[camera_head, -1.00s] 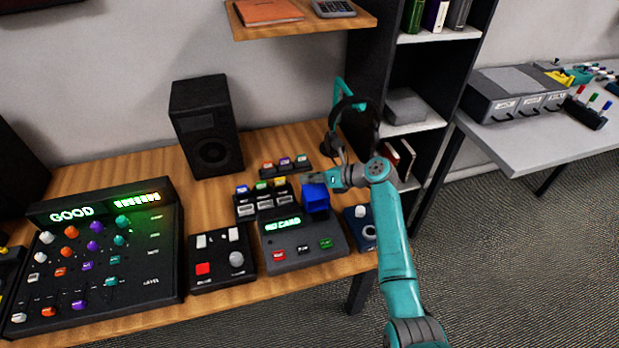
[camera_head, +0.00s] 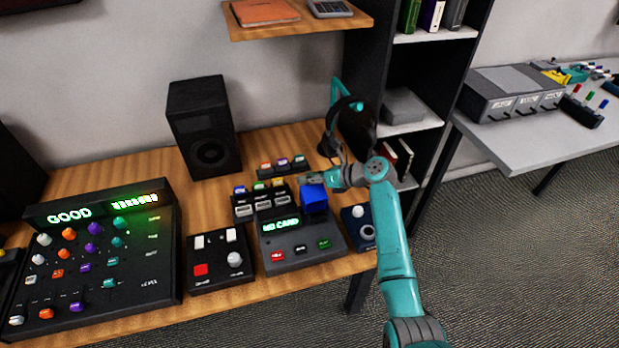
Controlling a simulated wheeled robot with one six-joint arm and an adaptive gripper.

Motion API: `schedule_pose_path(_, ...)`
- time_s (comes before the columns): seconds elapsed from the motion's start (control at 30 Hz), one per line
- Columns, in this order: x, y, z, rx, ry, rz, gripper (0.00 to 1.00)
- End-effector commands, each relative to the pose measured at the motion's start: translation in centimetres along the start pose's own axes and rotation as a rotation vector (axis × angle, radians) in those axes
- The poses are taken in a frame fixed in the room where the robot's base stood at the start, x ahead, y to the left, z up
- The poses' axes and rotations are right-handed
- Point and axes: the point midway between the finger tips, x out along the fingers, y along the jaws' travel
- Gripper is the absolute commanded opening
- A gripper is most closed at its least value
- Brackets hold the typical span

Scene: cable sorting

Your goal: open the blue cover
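The blue cover (camera_head: 313,198) is a small bright blue box shape at the back right of a grey device (camera_head: 296,247). The device has a lit "NO CARD" display and red, black and green buttons. My gripper (camera_head: 318,179) is just behind and above the blue cover, at the end of my teal arm coming from the right. Its fingers are small and partly hidden, so I cannot tell whether they touch the cover or how far apart they are.
A card rack (camera_head: 263,201) stands behind the device. A switch box (camera_head: 220,261) is left of it, a small knob box (camera_head: 359,227) right.

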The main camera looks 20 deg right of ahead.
Motion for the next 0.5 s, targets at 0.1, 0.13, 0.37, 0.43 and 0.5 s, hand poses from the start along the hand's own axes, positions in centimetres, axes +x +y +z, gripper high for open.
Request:
schedule_pose_path(0.1,0.7,0.1,-1.8,0.013,0.029,0.009,0.44)
schedule_pose_path(0.13,0.7,0.1,-1.8,0.013,0.029,0.009,0.44)
schedule_pose_path(0.37,-0.5,0.0,-1.7,0.012,0.025,0.007,0.44)
schedule_pose_path(0.43,-1.6,-0.1,-1.7,0.012,0.024,0.006,0.44)
schedule_pose_path(0.5,-3.0,-0.2,-1.5,0.012,0.021,0.002,0.44)
